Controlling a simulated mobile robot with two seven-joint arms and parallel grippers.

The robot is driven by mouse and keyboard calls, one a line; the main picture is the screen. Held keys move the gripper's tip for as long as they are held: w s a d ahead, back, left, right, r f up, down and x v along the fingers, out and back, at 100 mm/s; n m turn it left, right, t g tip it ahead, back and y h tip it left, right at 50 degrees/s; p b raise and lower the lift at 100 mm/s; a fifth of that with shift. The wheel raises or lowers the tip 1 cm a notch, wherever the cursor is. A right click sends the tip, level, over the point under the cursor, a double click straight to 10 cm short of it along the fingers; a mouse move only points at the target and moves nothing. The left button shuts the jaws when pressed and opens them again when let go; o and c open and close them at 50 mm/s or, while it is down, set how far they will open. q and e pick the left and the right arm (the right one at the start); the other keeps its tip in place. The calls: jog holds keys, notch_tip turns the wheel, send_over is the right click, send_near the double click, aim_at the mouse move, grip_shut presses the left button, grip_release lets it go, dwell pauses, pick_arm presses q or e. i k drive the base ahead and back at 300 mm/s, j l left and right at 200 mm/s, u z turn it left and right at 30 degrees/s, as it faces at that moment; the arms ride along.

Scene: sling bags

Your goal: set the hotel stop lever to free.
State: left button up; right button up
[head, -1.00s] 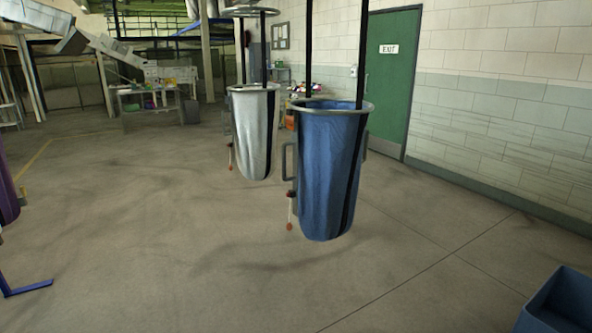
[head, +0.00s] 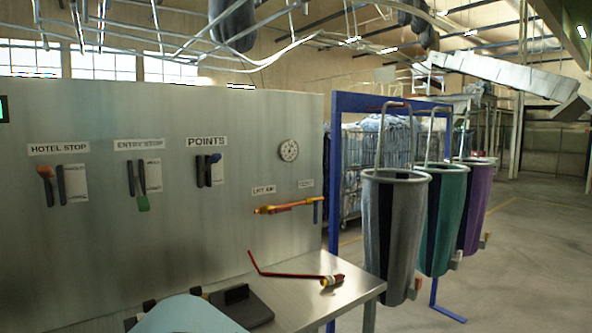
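The hotel stop lever (head: 46,176) is on the left of a grey metal panel, under the label HOTEL STOP (head: 58,148). It has a red-orange knob at its upper end, beside a dark upright bar. A small white plate (head: 76,183) is to its right; its lettering is too small to read. Neither of my grippers shows in the head view, and nothing touches the lever.
The entry stop lever (head: 141,186) has its green knob low. The points lever (head: 207,170) has a dark blue knob high. A metal table (head: 300,285) bears a red rod (head: 285,274). Sling bags (head: 393,235) hang at right beside a blue frame (head: 335,190).

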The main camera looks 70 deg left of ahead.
aim_at(43, 171)
jog(key=u, duration=3.75)
jog(key=j, duration=0.6)
jog(key=i+j+u, duration=0.1)
jog(key=j, duration=0.45)
jog(key=i+j, duration=0.1)
jog(key=j, duration=0.5)
